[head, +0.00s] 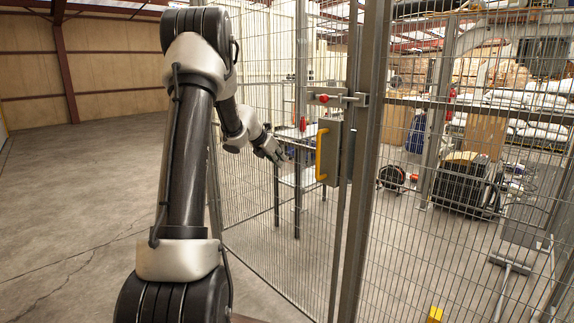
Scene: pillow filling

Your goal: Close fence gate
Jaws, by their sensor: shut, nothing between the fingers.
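The fence gate (262,235) is a tall wire-mesh panel in the middle of the head view, just left of a grey post (363,170). A yellow handle (321,155) on a grey lock box (333,140) sits at its right edge. A latch with a red knob (324,98) is above the handle. I cannot tell whether a narrow gap stands between gate edge and post. My gripper (277,155) is small in view, shut and empty, at about handle height and left of the handle. I cannot tell whether it touches the mesh.
More mesh fence (440,230) runs to the right of the post. Behind it are a table (300,175), a red reel (391,178), a dark crate-like stack (462,182) and stacked white sacks (535,115). The concrete floor (70,215) on the left is clear.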

